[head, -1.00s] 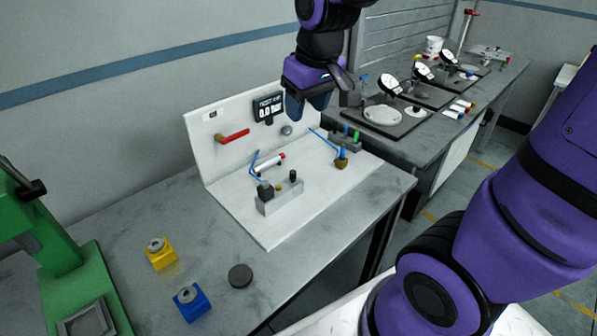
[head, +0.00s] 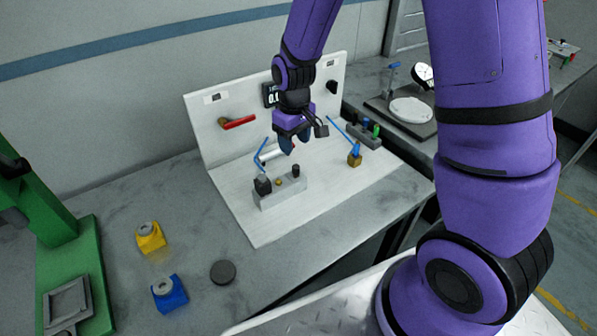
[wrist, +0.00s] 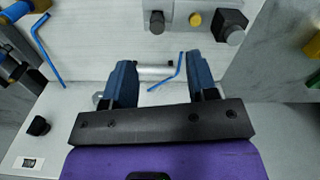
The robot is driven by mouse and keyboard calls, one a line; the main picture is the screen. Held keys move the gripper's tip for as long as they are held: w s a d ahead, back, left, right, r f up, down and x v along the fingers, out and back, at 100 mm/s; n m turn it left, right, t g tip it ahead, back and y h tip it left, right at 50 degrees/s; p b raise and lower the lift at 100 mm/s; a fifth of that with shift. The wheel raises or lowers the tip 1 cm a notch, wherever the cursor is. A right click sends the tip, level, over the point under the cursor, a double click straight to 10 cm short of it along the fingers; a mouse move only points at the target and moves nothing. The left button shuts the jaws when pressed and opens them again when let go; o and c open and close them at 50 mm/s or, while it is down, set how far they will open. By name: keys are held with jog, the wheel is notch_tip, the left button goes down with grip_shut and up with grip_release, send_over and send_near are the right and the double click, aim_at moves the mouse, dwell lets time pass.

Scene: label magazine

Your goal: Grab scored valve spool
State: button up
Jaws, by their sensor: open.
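My gripper (head: 294,140) is open above the white board, and its blue fingers (wrist: 160,66) show apart in the wrist view. A slim silver cylinder (wrist: 153,72) with a dark end lies on the board and appears between the fingers in the wrist view. In the head view this cylinder (head: 269,155) is partly hidden behind my gripper. It may be the valve spool; no scoring can be made out. The grey valve block (head: 280,194) with black and brass knobs stands in front of it, and the block's knobs show at the top of the wrist view.
A red handle (head: 238,122) is on the upright panel. A brass fitting (head: 355,158) and a small rack (head: 364,131) are to the right. Yellow (head: 150,238) and blue (head: 169,294) blocks sit front left.

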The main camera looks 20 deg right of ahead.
aim_at(296, 166)
jog(key=shift+d+f, duration=0.2)
jog(key=shift+f, duration=4.7)
grip_shut()
jog(key=shift+r, duration=0.1)
